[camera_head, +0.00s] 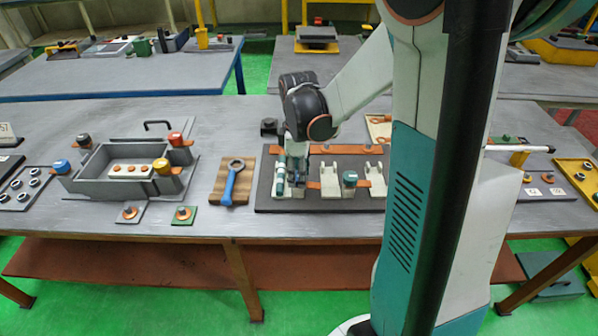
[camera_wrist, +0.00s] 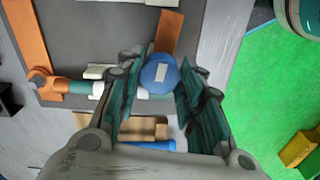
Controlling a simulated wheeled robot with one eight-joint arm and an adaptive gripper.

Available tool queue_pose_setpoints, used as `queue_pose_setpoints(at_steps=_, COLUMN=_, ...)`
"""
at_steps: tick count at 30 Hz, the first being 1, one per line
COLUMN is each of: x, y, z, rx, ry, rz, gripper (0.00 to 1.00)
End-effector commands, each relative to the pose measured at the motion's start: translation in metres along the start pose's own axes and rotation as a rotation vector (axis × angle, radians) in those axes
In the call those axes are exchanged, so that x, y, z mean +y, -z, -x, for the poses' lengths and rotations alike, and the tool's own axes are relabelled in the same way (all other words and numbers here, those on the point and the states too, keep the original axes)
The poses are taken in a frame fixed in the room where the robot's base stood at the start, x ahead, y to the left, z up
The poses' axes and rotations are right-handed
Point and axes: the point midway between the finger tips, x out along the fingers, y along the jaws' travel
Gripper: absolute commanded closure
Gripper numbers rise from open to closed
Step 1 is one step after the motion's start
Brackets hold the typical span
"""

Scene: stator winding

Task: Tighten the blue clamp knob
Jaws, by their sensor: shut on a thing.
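The blue clamp knob (camera_wrist: 160,73), round with a pale rectangular mark on top, sits between my fingers in the wrist view. My gripper (camera_wrist: 158,84) is shut on it, with one teal finger pad on each side. In the head view my gripper (camera_head: 291,168) points down over the left end of a dark fixture plate (camera_head: 330,206). The knob is hidden behind my fingers there. The plate also shows in the wrist view (camera_wrist: 88,38), with orange strips and a white bracket near the knob.
A blue wrench (camera_head: 231,182) lies on a wooden board left of the plate. A grey box fixture (camera_head: 95,185) with coloured knobs stands further left. A dark teal knob (camera_head: 350,178) and white brackets (camera_head: 376,175) stand on the plate right of my gripper.

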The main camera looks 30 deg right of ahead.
Motion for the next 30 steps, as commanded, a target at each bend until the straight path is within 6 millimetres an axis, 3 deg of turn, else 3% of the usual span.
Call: queue_pose_setpoints(at_steps=30, x=0.0018, y=0.0019, z=0.0015, rx=0.005, ry=-0.001, rz=-0.946, gripper=0.89)
